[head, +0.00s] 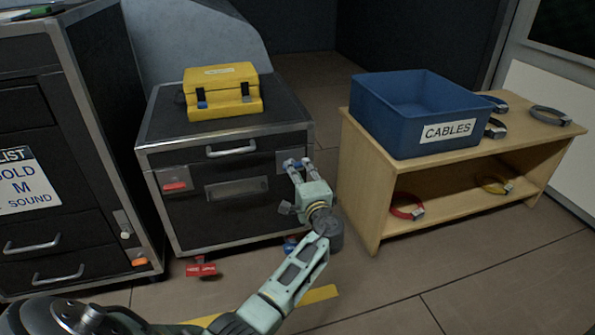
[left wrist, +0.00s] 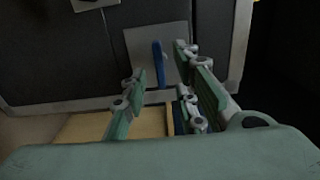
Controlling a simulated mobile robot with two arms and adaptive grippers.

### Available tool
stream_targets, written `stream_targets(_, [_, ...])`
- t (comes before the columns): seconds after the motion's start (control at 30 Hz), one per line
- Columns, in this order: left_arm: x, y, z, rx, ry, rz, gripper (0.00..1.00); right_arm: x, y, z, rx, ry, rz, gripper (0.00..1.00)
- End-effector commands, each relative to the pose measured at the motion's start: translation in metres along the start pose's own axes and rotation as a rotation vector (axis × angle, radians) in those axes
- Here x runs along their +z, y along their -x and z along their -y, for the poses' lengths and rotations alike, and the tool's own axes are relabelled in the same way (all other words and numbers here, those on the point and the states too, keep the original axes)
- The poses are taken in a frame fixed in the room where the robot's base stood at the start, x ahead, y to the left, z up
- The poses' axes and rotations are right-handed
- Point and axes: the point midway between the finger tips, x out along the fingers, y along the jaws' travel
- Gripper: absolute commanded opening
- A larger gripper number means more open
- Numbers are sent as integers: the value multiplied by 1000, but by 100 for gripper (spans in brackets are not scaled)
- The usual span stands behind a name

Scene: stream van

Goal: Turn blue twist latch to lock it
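The blue twist latch (left wrist: 158,62) shows in the left wrist view as a narrow blue handle, roughly upright in that picture, on a grey plate (left wrist: 140,42). In the head view its plate (head: 282,158) is at the upper right of the black case's front, and my fingers mostly hide the latch. My left gripper (head: 298,164) is right in front of that plate. In the left wrist view the gripper (left wrist: 162,68) is open, with the latch between its two fingers; I cannot tell whether they touch it. My right gripper is not in view.
A red latch (head: 175,186) lies flat at the case's left. A yellow box (head: 222,92) stands on the case. A wooden shelf (head: 372,180) with a blue cables bin (head: 400,130) is close to my left gripper's right. A red object (head: 201,268) lies on the floor.

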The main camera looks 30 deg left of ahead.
Motion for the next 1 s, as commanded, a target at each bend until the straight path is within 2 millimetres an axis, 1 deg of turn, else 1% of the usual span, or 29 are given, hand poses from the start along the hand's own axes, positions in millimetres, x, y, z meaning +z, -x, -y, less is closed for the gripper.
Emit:
stream_targets(0.03, [0, 10, -2, 2, 0, -2, 27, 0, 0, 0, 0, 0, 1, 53])
stream_targets(0.3, [0, 68, -2, 3, 0, -2, 27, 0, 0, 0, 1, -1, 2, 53])
stream_targets(0.4, [0, 85, -2, 4, -1, -1, 27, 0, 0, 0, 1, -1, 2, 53])
stream_targets(0.5, [0, 97, -1, 2, -1, -1, 27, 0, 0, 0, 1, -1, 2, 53])
stream_targets(0.67, [0, 106, 0, 1, -1, 0, 27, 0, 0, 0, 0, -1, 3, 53])
stream_targets(1.0, [0, 106, 0, 1, -1, 0, 27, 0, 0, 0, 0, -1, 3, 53])
